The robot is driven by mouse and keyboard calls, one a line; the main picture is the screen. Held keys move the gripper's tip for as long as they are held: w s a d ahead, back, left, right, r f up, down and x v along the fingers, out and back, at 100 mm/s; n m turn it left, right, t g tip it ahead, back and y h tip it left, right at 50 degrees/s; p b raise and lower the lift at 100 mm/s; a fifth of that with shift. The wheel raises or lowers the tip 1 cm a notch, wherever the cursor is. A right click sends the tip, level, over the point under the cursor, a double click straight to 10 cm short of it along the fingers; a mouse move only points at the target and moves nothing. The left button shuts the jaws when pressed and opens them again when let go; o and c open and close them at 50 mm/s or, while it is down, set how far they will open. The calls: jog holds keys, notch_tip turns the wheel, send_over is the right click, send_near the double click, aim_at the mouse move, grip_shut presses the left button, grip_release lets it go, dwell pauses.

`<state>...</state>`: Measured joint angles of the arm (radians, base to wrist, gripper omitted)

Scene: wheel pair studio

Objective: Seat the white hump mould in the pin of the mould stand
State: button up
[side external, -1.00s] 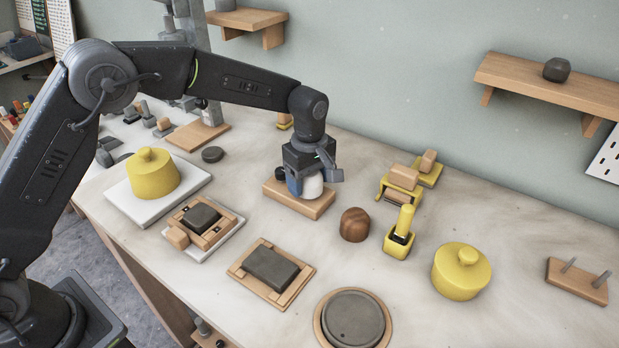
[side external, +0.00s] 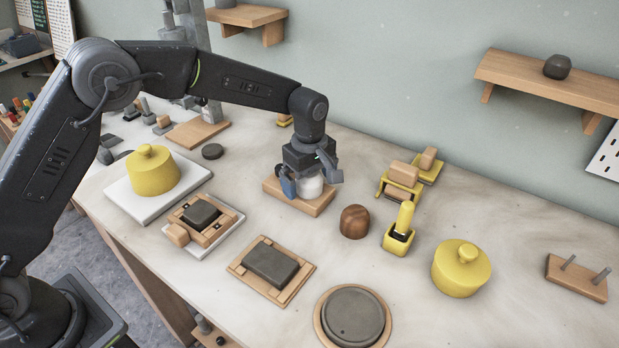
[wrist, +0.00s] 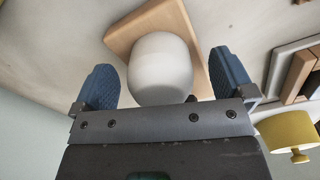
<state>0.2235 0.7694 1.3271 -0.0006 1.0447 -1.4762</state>
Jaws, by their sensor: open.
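The white hump mould (side external: 309,186) is on the wooden mould stand (side external: 319,206), below my gripper (side external: 310,185). In the wrist view the white mould (wrist: 160,68) is between my two blue fingers (wrist: 165,85), with a gap on each side. My gripper is open and does not hold it. The wooden block of the stand (wrist: 143,22) shows behind the mould in the wrist view. The pin is hidden, and I cannot tell how deep the mould sits on it. The mould looks upright in the side view.
A brown wooden dome (side external: 355,222) stands right of the stand, with a yellow holder (side external: 398,243) beyond it. A yellow lidded pot (side external: 461,268) is farther right. A framed grey slab (side external: 271,266) lies in front. The bench between the stand and this slab is clear.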

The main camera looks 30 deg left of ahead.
jog(key=shift+r, duration=0.1)
notch_tip(320, 180, up, 14)
dwell(0.6)
jog(key=s+a+r+m+t, duration=0.1)
jog(key=s+a+r+m, duration=0.2)
jog(key=s, duration=0.4)
jog(key=s+a+r+m+t, duration=0.2)
jog(key=s+a+m, duration=0.2)
jog(key=s, duration=0.3)
jog(key=s+a+r+m+t, duration=0.1)
jog(key=s+a+r+m, duration=0.2)
jog(key=s, duration=0.5)
jog(key=s+a+f+m+t, duration=0.1)
jog(key=s+f+m, duration=0.3)
jog(key=s, duration=0.4)
jog(key=shift+s+a+f+t, duration=0.3)
jog(key=shift+s+a+f, duration=0.1)
jog(key=shift+f, duration=0.2)
jog(key=shift+w, duration=0.1)
jog(key=shift+c, duration=0.4)
